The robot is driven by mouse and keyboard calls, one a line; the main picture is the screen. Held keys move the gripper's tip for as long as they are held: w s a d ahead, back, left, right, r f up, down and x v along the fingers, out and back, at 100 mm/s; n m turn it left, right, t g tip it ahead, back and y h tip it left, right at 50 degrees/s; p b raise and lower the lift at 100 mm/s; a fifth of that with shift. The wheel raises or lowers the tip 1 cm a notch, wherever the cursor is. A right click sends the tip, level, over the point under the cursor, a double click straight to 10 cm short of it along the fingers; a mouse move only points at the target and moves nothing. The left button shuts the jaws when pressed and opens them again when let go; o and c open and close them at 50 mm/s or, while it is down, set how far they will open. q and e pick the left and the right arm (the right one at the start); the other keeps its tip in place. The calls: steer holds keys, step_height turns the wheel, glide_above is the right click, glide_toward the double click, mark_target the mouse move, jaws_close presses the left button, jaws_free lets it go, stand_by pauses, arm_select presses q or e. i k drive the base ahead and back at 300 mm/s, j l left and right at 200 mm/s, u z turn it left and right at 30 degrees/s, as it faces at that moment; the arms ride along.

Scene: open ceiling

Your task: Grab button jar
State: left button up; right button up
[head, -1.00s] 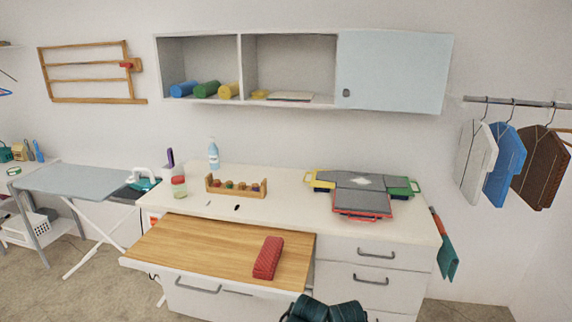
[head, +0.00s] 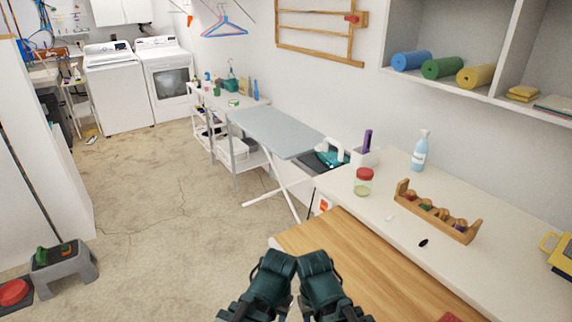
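The button jar (head: 364,186) is a small clear jar with a red lid. It stands upright on the white counter (head: 400,182), near its left end and behind the wooden pull-out board (head: 340,255). Its contents are too small to make out. My two dark teal arms show folded side by side at the bottom centre, in front of the board and well short of the jar. No gripper fingers can be made out on either arm.
A wooden spool rack (head: 437,222), a blue spray bottle (head: 420,150) and a white holder (head: 364,157) stand near the jar. A small black item (head: 423,243) lies on the counter. An ironing board (head: 275,132) stands behind left. Open floor (head: 170,215) lies left; a grey step stool (head: 63,268) stands there.

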mark_target(362, 188)
steer(key=i+j+u, duration=0.25)
steer(key=i+u, duration=0.65)
steer(key=i, duration=0.2)
steer(key=i+l+u, duration=0.15)
steer(key=i+u, duration=0.3)
steer(key=i+j+u, duration=0.1)
steer(key=i+u, duration=0.4)
steer(key=i, duration=0.35)
steer(key=i+l+u, duration=0.25)
steer(key=i+u, duration=0.25)
steer(key=i, duration=0.35)
steer(key=i+z, duration=0.2)
steer(key=z, duration=5.6)
